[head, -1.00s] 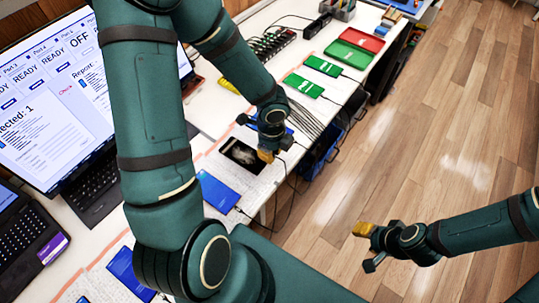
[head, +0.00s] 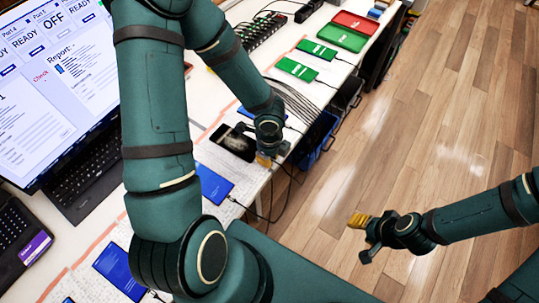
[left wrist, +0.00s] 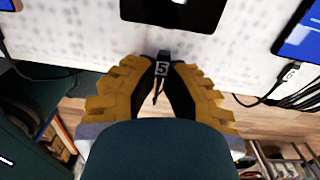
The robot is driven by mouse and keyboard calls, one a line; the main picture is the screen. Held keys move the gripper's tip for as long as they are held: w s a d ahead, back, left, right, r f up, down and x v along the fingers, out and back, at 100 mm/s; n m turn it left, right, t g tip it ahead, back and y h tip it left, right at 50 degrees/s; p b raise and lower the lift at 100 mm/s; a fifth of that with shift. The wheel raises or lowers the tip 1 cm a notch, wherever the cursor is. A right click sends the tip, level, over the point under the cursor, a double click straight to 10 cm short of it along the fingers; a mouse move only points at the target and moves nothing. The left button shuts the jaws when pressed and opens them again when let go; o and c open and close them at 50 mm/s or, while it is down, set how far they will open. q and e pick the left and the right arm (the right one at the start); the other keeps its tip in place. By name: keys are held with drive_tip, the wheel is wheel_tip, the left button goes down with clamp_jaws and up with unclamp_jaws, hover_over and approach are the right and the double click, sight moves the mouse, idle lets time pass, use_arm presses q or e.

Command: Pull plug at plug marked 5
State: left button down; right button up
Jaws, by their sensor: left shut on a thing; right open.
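The plug marked 5 (left wrist: 162,69) is a small black plug with a white number tag. My left gripper (left wrist: 162,88) is shut on it, with its yellow fingers on both sides, at the front edge of the table. A black phone (left wrist: 175,8) lies just beyond the plug, and a gap of white mat shows between them. In the head view the phone (head: 232,143) lies beside my left gripper (head: 265,158); the plug itself is too small to make out there. My right gripper (head: 360,220) is open and empty over the floor at the right.
Blue-screened phones (head: 212,184) with cables lie along the white table. Another cable's plug (left wrist: 290,72) is at the right in the left wrist view. Green phones (head: 297,69), green and red trays (head: 342,37) and a monitor (head: 70,70) stand around. The wooden floor is clear.

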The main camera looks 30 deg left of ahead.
use_arm(q)
drive_tip(key=shift+f+b, duration=0.3)
drive_tip(key=shift+f, duration=0.25)
drive_tip(key=c, duration=1)
unclamp_jaws()
drive_tip(key=shift+r+p, duration=2.7)
drive_tip(key=shift+r, duration=0.4)
